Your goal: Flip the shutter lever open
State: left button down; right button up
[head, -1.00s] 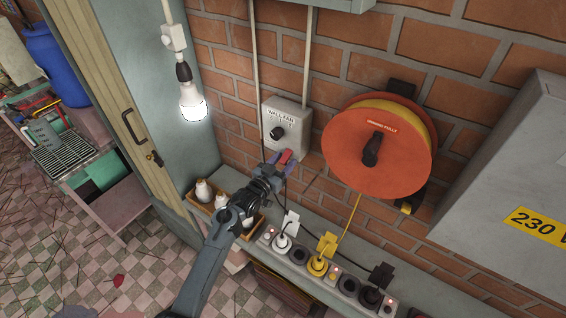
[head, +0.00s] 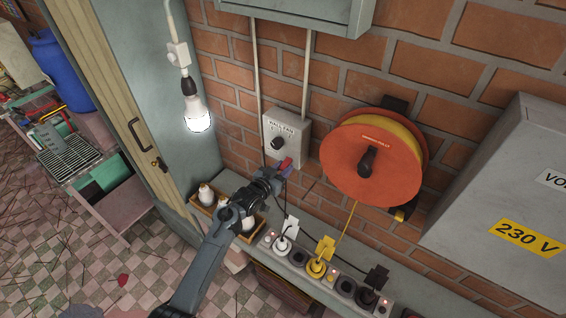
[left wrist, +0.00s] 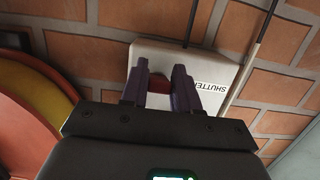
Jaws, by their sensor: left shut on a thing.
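My left gripper (head: 280,169) is at the lower edge of a pale switch box (head: 287,138) on the brick wall. The box carries the words WALL FAN and a black knob (head: 277,144). A red lever (head: 287,163) sticks out at the gripper's fingertips. In the left wrist view, the gripper's two purple fingers (left wrist: 161,80) are around the red lever (left wrist: 158,86), shut on it. Behind them is the pale box (left wrist: 217,72) with a partly covered SHUTTER label (left wrist: 211,87). The fingers hide much of the lever. My right gripper is not in view.
An orange cable reel (head: 365,165) hangs to the right of the box. A row of sockets with plugs (head: 317,267) runs along the ledge below. A lit bulb (head: 196,115) hangs at the left. A wooden tray (head: 256,228) of white bottles is close to my left arm.

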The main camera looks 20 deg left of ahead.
aim_at(285, 164)
pick_arm(q)
notch_tip(285, 164, up, 3)
jog(key=g+y+p, duration=0.1)
jog(key=g+p, duration=0.4)
jog(key=p, duration=0.3)
jog(key=shift+f, duration=0.1)
jog(key=shift+g+y+p, duration=0.3)
jog(key=shift+g+p, duration=0.4)
jog(key=shift+g, duration=0.2)
jog(key=shift+r+g, duration=0.2)
jog(key=shift+g, duration=0.1)
jog(key=c, duration=0.9)
grip_release()
